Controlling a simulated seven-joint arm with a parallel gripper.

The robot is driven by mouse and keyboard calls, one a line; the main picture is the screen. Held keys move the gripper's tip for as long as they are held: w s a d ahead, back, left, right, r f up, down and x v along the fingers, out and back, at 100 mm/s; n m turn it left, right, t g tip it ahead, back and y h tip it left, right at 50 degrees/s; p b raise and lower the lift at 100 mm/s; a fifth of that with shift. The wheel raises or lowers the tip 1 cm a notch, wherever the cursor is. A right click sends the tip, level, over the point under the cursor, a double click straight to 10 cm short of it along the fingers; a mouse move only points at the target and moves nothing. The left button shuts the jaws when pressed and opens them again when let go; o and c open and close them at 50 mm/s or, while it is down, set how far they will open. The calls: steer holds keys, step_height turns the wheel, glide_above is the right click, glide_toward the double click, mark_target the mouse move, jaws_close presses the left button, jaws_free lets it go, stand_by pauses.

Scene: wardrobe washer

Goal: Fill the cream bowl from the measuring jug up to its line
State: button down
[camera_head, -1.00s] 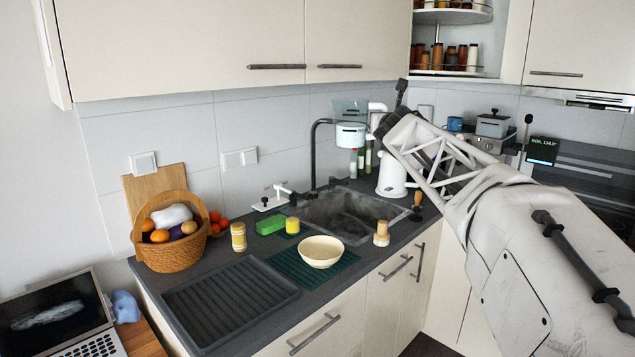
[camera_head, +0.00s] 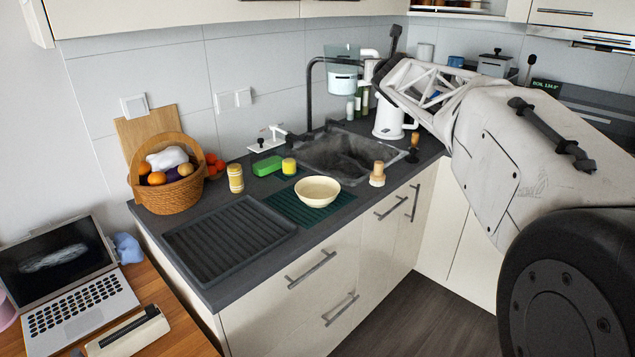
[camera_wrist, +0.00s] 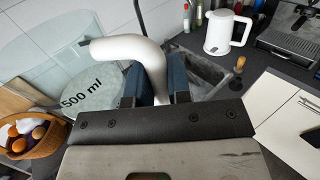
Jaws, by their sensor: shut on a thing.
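The cream bowl (camera_head: 317,193) stands upright on a dark green ribbed mat (camera_head: 284,208) by the counter's front edge. No contents show in it, and I cannot make out its line. The measuring jug (camera_head: 343,80) is see-through, with a pale blue-white lower part, and is held up in front of the tap. In the wrist view the jug (camera_wrist: 95,65) shows large with "500 ml" on it. My gripper (camera_wrist: 157,88) is shut on its white handle (camera_wrist: 128,48). The jug is behind the bowl and higher, apart from it. How full it is I cannot tell.
The sink (camera_head: 345,155) and black tap (camera_head: 310,95) are near the jug. A white kettle (camera_head: 388,118), a wooden-topped shaker (camera_head: 377,175), a yellow jar (camera_head: 236,178), a green sponge (camera_head: 267,166) and a fruit basket (camera_head: 170,190) stand around. A drainer tray (camera_head: 228,238) lies left of the bowl.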

steer(key=w+a+f+n+g+y, duration=0.1)
steer(key=w+f+n+y, duration=0.1)
steer(key=f, duration=0.7)
steer(key=w+a+f+n+g+y, duration=0.1)
steer(key=w+f+n+g+y, duration=0.1)
steer(key=f, duration=0.8)
steer(key=w+a+f+n+g+y, duration=0.2)
steer(key=w+f+y, duration=0.4)
steer(key=f, duration=0.4)
steer(key=shift+f+n+y, duration=0.25)
steer(key=shift+n+y, duration=0.15)
steer(key=shift+n, duration=0.4)
steer(key=shift+r, duration=0.1)
steer(key=shift+a+r+n+g+h, duration=0.1)
steer(key=shift+r+n+h, duration=0.15)
steer(key=shift+r+n, duration=0.75)
steer(key=shift+d+r+n+g+h, duration=0.15)
steer(key=shift+r+n, duration=0.25)
steer(key=shift+n, duration=1.15)
steer(key=shift+a+r+n+g+h, duration=0.15)
steer(key=shift+r+n+h, duration=0.15)
steer(key=shift+r+n, duration=0.7)
steer(key=shift+s+a+f+n, duration=0.15)
steer(key=shift+f+n, duration=0.15)
steer(key=shift+n, duration=0.25)
